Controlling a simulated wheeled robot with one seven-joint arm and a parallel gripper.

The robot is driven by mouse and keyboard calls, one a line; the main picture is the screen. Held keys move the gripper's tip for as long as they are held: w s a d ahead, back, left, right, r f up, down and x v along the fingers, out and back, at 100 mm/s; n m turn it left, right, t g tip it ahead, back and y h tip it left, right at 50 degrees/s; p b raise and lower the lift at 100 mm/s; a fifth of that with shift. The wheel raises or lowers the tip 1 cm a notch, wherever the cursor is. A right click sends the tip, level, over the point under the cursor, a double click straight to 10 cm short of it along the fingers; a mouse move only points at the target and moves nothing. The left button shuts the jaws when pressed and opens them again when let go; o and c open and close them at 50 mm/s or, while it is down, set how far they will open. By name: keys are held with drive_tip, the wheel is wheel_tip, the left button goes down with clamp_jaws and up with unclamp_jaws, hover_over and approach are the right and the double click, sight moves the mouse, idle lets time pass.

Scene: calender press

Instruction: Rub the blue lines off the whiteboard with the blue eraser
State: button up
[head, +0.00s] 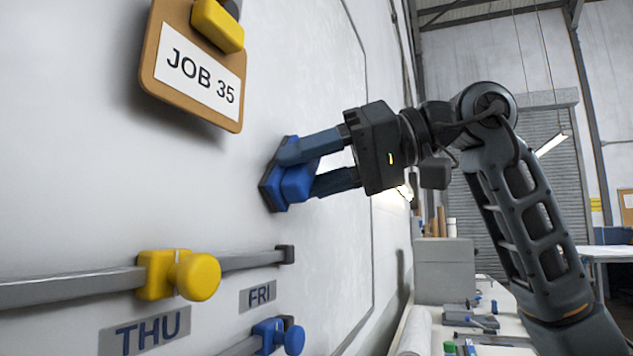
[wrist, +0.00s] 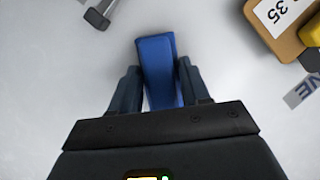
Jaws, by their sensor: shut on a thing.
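The blue eraser (head: 292,184) is between the fingers of my gripper (head: 312,168) in the head view. Its dark pad side is toward the whiteboard (head: 330,60) and looks to be at or very close to the surface; I cannot tell for sure that it touches. In the wrist view the eraser (wrist: 158,72) shows between both fingers of my gripper (wrist: 160,85), with white board behind it. My gripper is shut on the eraser. I see no blue lines on the visible board; the part behind the eraser and gripper is hidden.
A clipboard marked JOB 35 (head: 195,75) hangs upper left. Below are a grey rail with a yellow knob slider (head: 180,275), labels THU and FRI, and a blue knob (head: 280,336). A bench (head: 415,335) with a grey box (head: 444,270) and small items stands lower right.

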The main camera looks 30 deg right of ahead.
drive_tip(key=shift+s+a, duration=0.3)
drive_tip(key=shift+a, duration=0.2)
drive_tip(key=shift+s+d+b, duration=0.55)
drive_tip(key=shift+s+d, duration=0.35)
drive_tip(key=shift+s, duration=0.35)
drive_tip(key=shift+s+d+b, duration=0.5)
drive_tip(key=shift+s+d, duration=0.4)
drive_tip(key=shift+s, duration=0.3)
drive_tip(key=shift+s+d+b, duration=0.7)
drive_tip(key=shift+s+d, duration=0.2)
drive_tip(key=shift+s, duration=0.3)
